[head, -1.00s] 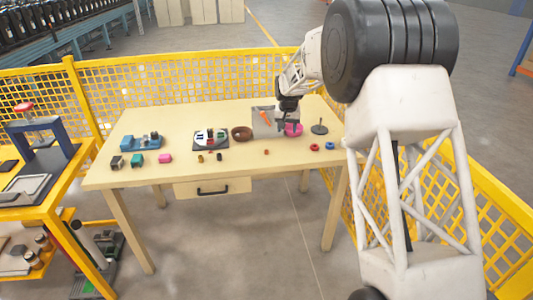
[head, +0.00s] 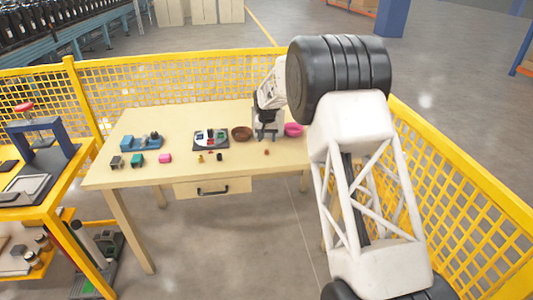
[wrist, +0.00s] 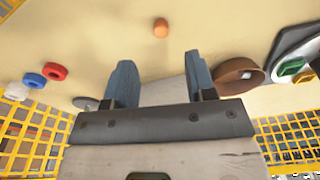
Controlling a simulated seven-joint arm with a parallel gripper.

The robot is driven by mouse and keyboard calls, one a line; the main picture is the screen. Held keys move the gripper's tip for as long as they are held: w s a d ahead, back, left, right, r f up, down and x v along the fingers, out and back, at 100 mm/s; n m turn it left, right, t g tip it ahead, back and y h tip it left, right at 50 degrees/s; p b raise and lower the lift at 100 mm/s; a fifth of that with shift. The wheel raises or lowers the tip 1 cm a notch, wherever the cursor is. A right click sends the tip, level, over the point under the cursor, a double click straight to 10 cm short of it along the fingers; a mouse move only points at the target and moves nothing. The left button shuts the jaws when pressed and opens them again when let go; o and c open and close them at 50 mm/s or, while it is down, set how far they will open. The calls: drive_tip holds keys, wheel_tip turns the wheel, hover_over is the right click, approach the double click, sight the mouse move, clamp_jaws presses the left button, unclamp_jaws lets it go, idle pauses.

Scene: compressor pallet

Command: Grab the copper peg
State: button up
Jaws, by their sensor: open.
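The copper peg (head: 266,152) is a small orange-brown piece standing alone near the front edge of the table. In the wrist view the copper peg (wrist: 160,28) is at top centre, beyond the fingertips and in line with the gap between them. My gripper (head: 267,136) is over the table behind the peg, between the brown bowl and the pink bowl. In the wrist view my gripper (wrist: 158,75) has its two blue-grey fingers spread apart with nothing between them. The gripper and the peg are apart.
The brown bowl (head: 242,133) is just left of my gripper and the pink bowl (head: 293,130) just right. Further left are a dark tray (head: 211,140) and several small pieces. Table around the peg is clear.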

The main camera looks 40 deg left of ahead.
sight(267, 151)
drive_tip(key=shift+f, duration=0.95)
drive_tip(key=shift+f, duration=0.1)
drive_tip(key=shift+w+a+f, duration=0.15)
drive_tip(key=shift+f, duration=1.1)
drive_tip(key=shift+w+a+f, duration=0.1)
drive_tip(key=shift+f, duration=1.15)
clamp_jaws()
